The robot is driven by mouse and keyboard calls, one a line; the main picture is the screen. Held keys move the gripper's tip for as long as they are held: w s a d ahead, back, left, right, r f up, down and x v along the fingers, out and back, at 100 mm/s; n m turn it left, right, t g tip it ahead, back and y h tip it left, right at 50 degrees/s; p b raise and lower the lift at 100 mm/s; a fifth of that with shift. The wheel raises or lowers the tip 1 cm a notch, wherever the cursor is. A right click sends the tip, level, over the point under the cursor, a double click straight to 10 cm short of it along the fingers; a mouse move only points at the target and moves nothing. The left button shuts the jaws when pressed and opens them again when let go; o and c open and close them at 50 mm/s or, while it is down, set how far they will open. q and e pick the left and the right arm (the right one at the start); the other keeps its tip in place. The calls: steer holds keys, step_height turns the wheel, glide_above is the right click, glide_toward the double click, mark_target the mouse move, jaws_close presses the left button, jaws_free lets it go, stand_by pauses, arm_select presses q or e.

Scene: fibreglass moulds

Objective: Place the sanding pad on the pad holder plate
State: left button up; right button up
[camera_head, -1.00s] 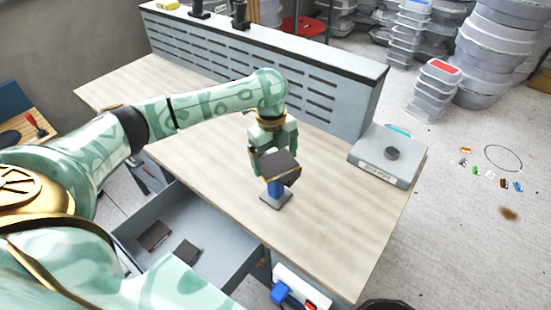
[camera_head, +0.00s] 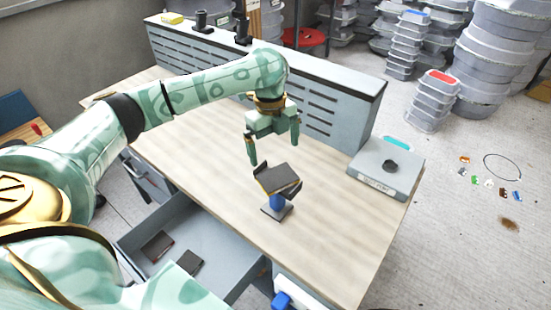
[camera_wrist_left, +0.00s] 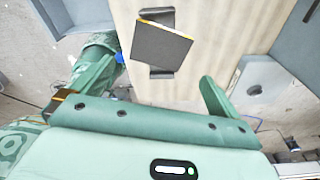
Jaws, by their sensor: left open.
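The sanding pad (camera_head: 277,179), a dark square slab with a yellowish edge, lies on the pad holder plate (camera_head: 294,190). The dark plate tops a blue post on a flat base (camera_head: 276,213) on the bench. In the left wrist view the pad (camera_wrist_left: 162,47) covers the plate's middle, turned a little against it, and the plate's ends (camera_wrist_left: 157,15) stick out. Whether the pad lies fully flat is hard to tell. My left gripper (camera_head: 273,150) is open and empty, above and behind the pad, its fingers apart from it. My right gripper is not in view.
An open drawer (camera_head: 225,232) below the bench front holds two dark flat pieces (camera_head: 157,245). A grey box with a black knob (camera_head: 385,168) stands at the bench's right end. A slotted grey panel (camera_head: 310,95) rises along the back. The wooden top (camera_head: 335,225) around the holder is clear.

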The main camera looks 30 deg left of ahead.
arm_select(q)
steer(key=r, duration=0.3)
steer(key=shift+a+r+p, duration=0.2)
steer(key=shift+r+p, duration=0.1)
steer(key=shift+p, duration=0.05)
